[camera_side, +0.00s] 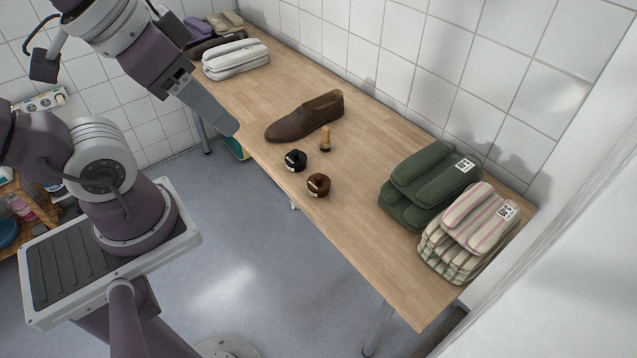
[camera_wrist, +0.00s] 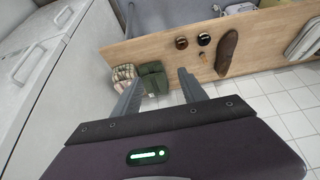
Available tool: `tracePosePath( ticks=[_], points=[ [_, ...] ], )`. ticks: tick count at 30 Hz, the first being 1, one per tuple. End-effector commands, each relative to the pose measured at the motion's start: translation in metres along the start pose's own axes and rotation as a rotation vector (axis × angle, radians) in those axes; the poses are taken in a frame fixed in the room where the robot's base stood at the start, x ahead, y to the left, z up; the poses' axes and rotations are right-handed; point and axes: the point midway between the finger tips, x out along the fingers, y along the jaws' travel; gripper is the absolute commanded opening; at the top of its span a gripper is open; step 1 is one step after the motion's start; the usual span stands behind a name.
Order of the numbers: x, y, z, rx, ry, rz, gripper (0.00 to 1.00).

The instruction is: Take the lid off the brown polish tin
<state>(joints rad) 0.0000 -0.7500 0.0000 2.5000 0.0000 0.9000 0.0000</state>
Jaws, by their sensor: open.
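The brown polish tin (camera_side: 318,185) stands on the wooden table near its front edge, with its brown lid on top. It also shows in the wrist view (camera_wrist: 181,43). A black tin (camera_side: 295,160) stands close by to its upper left, and shows in the wrist view (camera_wrist: 204,39). My gripper (camera_side: 228,128) is off the front edge of the table, to the upper left of the tins in the side view and well apart from them. In the wrist view its two fingers (camera_wrist: 159,82) are spread with nothing between them.
A small brush (camera_side: 325,140) stands behind the tins, and a brown shoe (camera_side: 306,117) lies beyond it. Folded green (camera_side: 430,185) and striped (camera_side: 468,232) textiles lie at the right end, a white stack (camera_side: 236,59) at the far left. The wood (camera_side: 345,225) right of the brown tin is clear.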

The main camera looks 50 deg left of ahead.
Motion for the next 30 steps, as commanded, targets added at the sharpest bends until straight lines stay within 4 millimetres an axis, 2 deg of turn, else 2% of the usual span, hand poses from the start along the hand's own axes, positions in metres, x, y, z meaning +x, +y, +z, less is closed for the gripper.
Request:
tracePosePath(
  ticks=[1,4,13,14,17,20,21,23,24,26,27,30],
  points=[
    [0.0,0.0,0.0,0.0,0.0,0.0,0.62],
    [0.0,0.0,0.0,0.0,0.0,0.0,0.82],
    [0.001,0.0,-0.001,-0.006,-0.002,0.0,0.82],
    [0.002,0.0,-0.004,-0.02,-0.008,0.0,0.82],
    [0.016,-0.002,-0.03,-0.151,-0.058,0.0,0.82],
    [0.054,-0.01,-0.074,-0.401,-0.137,-0.016,0.82],
    [0.075,-0.015,-0.09,-0.511,-0.169,-0.03,0.82],
    [0.111,-0.024,-0.11,-0.674,-0.212,-0.058,0.82],
    [0.139,-0.031,-0.12,-0.782,-0.24,-0.082,0.82],
    [0.183,-0.044,-0.128,-0.945,-0.279,-0.126,0.82],
    [0.214,-0.053,-0.13,-1.049,-0.301,-0.159,0.82],
    [0.288,-0.074,-0.121,-1.286,-0.344,-0.25,0.82]
  ],
)
